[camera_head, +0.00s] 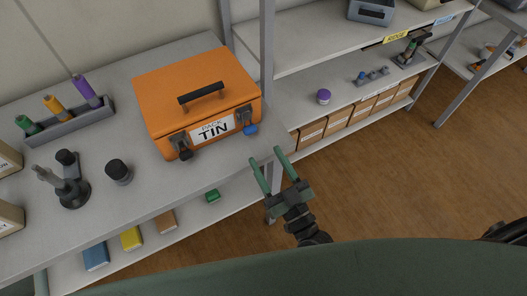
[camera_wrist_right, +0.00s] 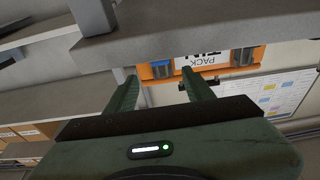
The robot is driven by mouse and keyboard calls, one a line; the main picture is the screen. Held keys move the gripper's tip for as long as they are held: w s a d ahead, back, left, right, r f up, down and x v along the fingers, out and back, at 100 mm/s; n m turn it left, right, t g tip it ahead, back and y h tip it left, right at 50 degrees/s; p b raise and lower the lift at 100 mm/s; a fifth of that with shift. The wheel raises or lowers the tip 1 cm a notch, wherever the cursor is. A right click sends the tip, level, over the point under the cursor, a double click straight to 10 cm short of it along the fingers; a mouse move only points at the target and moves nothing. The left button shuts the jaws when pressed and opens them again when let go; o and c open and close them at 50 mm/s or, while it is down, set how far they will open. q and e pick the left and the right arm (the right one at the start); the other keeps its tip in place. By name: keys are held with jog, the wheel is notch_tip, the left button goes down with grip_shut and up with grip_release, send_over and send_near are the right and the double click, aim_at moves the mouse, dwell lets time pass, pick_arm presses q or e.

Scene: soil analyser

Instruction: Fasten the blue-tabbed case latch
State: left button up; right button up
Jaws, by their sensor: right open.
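The orange case (camera_head: 195,85) sits on the grey bench, lid down, black handle on top and a "PACK TIN" label on its front. The blue tab (camera_head: 250,130) is at the lower end of the case's right latch (camera_head: 243,114). The left latch (camera_head: 180,140) has a dark tab. I cannot tell how either latch engages. My right gripper (camera_head: 266,157) is open and empty, off the bench's front edge, below and right of the blue tab. In the right wrist view the case front (camera_wrist_right: 206,67) shows upside down beyond the fingers. My left gripper is not in view.
A rack (camera_head: 70,126) with several coloured tubes stands left of the case. A black-capped jar (camera_head: 118,172) and a dark stand (camera_head: 73,190) are nearer the front. A metal shelf post (camera_head: 267,45) rises beside the case. Open floor (camera_head: 370,180) lies right.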

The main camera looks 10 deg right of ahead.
aim_at(252, 132)
notch_tip(252, 132, up, 2)
jog(key=g+p, duration=0.2)
jog(key=p, duration=0.1)
jog(key=shift+a+r+h, duration=0.15)
jog(key=shift+r+h, duration=0.1)
jog(key=shift+h, duration=0.15)
jog(key=shift+w+f+g, duration=0.15)
jog(key=shift+w+g, duration=0.05)
jog(key=shift+g, duration=0.1)
jog(key=p+x, duration=0.1)
jog(key=x, duration=0.6)
jog(key=shift+w+f, duration=0.15)
